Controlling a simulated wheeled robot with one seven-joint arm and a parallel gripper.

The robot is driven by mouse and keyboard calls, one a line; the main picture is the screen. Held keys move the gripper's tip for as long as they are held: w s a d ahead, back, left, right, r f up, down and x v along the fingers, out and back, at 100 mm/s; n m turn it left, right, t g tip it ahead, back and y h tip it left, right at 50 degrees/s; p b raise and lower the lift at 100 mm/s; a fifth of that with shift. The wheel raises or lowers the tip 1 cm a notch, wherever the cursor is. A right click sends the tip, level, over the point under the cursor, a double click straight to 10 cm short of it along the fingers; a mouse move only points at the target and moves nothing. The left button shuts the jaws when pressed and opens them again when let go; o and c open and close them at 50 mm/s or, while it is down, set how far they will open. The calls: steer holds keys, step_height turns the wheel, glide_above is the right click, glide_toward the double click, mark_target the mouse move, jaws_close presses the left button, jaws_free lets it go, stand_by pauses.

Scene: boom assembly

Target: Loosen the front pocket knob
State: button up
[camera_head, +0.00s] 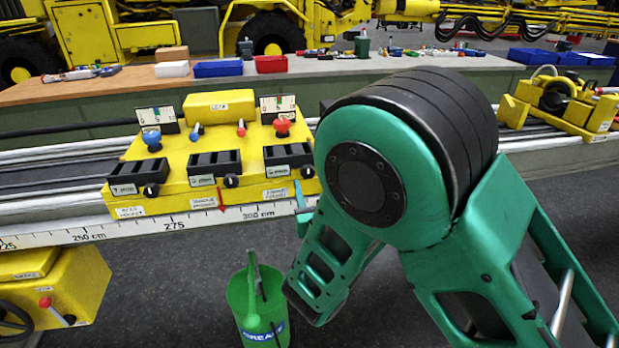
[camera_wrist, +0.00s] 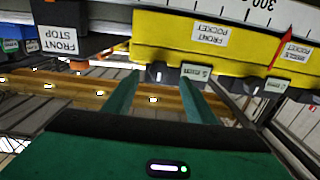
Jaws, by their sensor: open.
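The front pocket (camera_head: 289,156) is the right one of three black boxes on the yellow carriage (camera_head: 160,203). Its small black knob (camera_head: 307,172) is on its front face, at the right end. In the wrist view the knob (camera_wrist: 157,72) shows just beyond and between my fingertips, beside the box's small white label and below the "FRONT POCKET" sign (camera_wrist: 210,35). My gripper (camera_wrist: 160,80) is open and empty, one finger on each side of the knob in that view. In the head view a teal finger (camera_head: 300,193) shows just below the pocket. I cannot tell whether the fingers touch anything.
The middle pocket (camera_head: 215,163) and its knob (camera_head: 231,181) lie to the left. A red pointer (camera_head: 222,200) hangs over the scaled rail (camera_head: 130,230). A green grease bucket (camera_head: 243,309) stands below. A "FRONT STOP" block (camera_wrist: 62,45) is left in the wrist view.

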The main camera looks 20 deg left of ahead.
steer(key=shift+x, duration=2.6)
steer(key=c, duration=1)
